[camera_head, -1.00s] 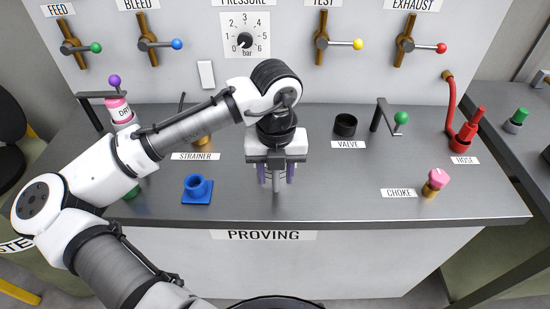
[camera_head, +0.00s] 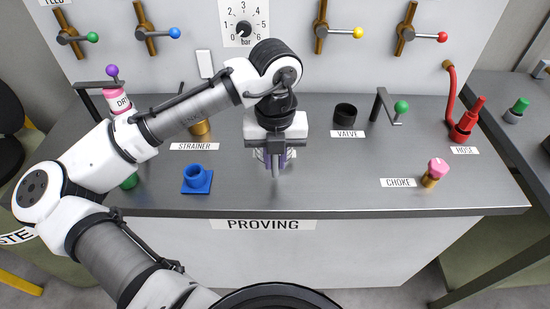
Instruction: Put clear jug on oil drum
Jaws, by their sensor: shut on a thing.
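My gripper (camera_head: 273,168) points down above the middle of the bench, near its front. It is shut on a see-through thing, which looks like the clear jug (camera_head: 275,160). The jug is mostly hidden by the jaws, and I cannot tell whether it touches the bench.
The grey bench (camera_head: 330,190) holds a blue flanged fitting (camera_head: 197,180), a black cup (camera_head: 345,113), a pink-topped choke (camera_head: 434,173), a red hose (camera_head: 462,125) and a pink-labelled bottle (camera_head: 118,102). A black chair (camera_head: 12,140) is at far left.

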